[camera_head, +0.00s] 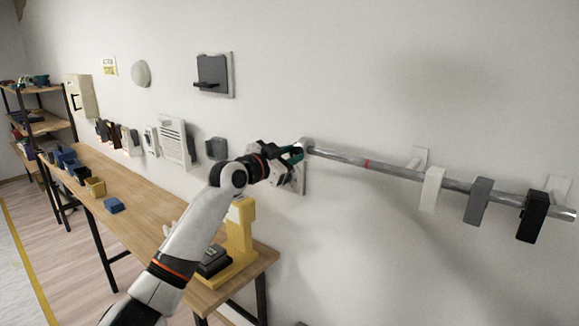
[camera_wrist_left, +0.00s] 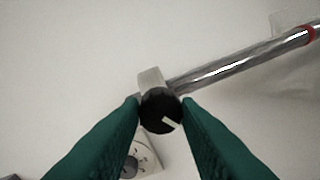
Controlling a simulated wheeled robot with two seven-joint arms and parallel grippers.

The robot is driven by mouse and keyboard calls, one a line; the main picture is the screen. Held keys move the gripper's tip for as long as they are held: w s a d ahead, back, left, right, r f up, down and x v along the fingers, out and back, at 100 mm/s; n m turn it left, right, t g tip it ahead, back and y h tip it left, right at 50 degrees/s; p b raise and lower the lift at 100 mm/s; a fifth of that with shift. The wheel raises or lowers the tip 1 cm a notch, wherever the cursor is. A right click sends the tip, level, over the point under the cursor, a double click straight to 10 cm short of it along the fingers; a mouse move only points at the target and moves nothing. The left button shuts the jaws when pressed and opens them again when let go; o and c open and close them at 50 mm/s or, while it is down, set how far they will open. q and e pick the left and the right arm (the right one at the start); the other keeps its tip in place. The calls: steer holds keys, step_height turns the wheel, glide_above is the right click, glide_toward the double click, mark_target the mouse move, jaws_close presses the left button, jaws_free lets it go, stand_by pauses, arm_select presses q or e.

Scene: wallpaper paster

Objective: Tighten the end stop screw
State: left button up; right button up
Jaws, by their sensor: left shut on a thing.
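A metal rail (camera_head: 395,170) runs along the wall, with a red mark near its left part. At its left end sits a pale end stop (camera_wrist_left: 150,77), which carries a black round screw knob (camera_wrist_left: 162,113) with a white line on its face. My left gripper (camera_head: 297,153) is at that end of the rail. In the left wrist view its green fingers are shut on the knob, one on each side. In the head view the gripper hides the knob. My right gripper is not in view.
White (camera_head: 432,189), grey (camera_head: 477,201) and black (camera_head: 532,217) blocks hang on the rail to the right. A round-holed plate (camera_wrist_left: 146,158) is on the wall below the knob. A wooden bench (camera_head: 150,207) with a yellow stand (camera_head: 240,238) is at left.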

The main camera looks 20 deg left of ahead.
arm_select(q)
steer(key=m, duration=0.2)
steer(key=shift+m+b, duration=0.3)
steer(key=shift+m, duration=0.1)
steer(key=m, duration=0.2)
steer(key=shift+r+m, duration=0.1)
steer(key=shift+m, duration=0.2)
steer(key=m+p, duration=0.2)
steer(key=m, duration=0.1)
steer(key=shift+y, duration=0.3)
steer(key=shift+m+p, duration=1.15)
steer(key=shift+m, duration=0.65)
steer(key=shift+d, duration=0.1)
steer(key=o, duration=1)
steer(key=shift+s, duration=0.1)
